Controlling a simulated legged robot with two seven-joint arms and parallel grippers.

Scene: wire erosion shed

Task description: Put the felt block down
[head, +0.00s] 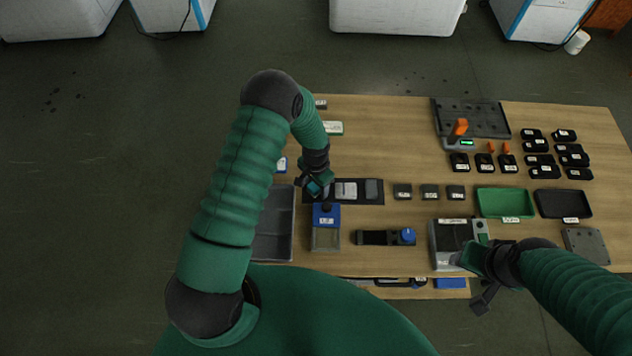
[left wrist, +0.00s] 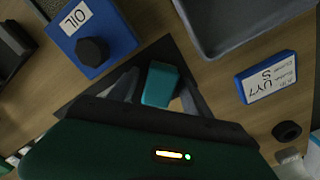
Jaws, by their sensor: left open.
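A small teal block (left wrist: 160,84), which looks like the felt block, sits between the fingers of my left gripper (left wrist: 158,92) in the left wrist view. The fingers are spread on either side of it. The block is over or on the left end of a dark mat (head: 338,203); the exact contact underneath is hidden. In the head view my left gripper (head: 316,190) is low over that end, just behind the blue-topped oil box (head: 326,216). My right gripper (head: 484,298) hangs off the table's front edge at the right; its jaws are unclear.
The oil box (left wrist: 90,38) and a grey tray (left wrist: 235,20) lie close to the left gripper. A blue labelled box (left wrist: 267,80) is nearby. Grey pieces lie along the mat. A grey machine (head: 445,262) stands by my right arm, with a green tray (head: 497,203) behind.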

